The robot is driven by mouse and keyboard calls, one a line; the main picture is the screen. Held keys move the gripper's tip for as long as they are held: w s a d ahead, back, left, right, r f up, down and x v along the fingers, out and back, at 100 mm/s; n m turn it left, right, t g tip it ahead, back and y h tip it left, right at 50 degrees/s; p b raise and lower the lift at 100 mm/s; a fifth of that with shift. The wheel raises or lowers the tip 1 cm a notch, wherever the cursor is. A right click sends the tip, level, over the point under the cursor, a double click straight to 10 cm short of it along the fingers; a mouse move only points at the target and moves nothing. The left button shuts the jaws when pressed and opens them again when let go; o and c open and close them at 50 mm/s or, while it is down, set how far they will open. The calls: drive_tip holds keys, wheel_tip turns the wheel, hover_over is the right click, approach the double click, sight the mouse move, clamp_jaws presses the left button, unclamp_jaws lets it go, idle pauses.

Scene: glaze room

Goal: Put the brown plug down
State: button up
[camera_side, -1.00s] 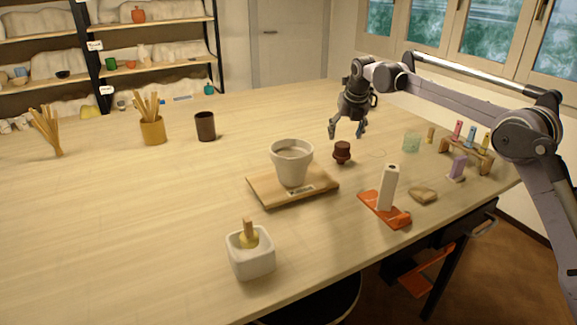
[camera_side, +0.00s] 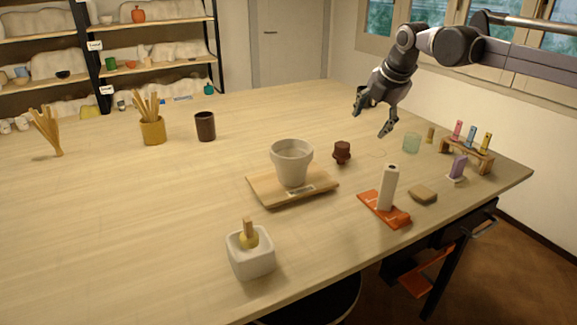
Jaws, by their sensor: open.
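The brown plug (camera_side: 342,152) stands on the wooden table, just right of the white pot on the board, with its wide part up. Nothing holds it. My gripper (camera_side: 372,118) is open and empty, raised above the table behind and to the right of the plug. Its two fingers are spread apart and clear of everything.
A pale pot (camera_side: 292,163) stands on a wooden board (camera_side: 265,190) left of the plug. An orange stand with a white block (camera_side: 388,187), a tan sponge-like piece (camera_side: 423,194), a greenish glass (camera_side: 412,142) and a rack of coloured pieces (camera_side: 466,153) lie to the right. The table's back middle is clear.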

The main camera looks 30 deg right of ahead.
drive_tip(key=s+a+f+m, duration=0.1)
drive_tip(key=s+f+m, duration=0.3)
drive_tip(key=s+m, duration=0.3)
drive_tip(key=s+a+f+m+t, duration=0.1)
drive_tip(key=s+f+m, duration=0.3)
drive_tip(key=s+m, duration=0.3)
drive_tip(key=s+a+f+m+t+y, duration=0.1)
drive_tip(key=s+f+m, duration=0.4)
drive_tip(key=s, duration=0.7)
drive_tip(key=shift+s+a+m, duration=0.15)
drive_tip(key=shift+a+m, duration=0.35)
drive_tip(key=shift+m, duration=0.6)
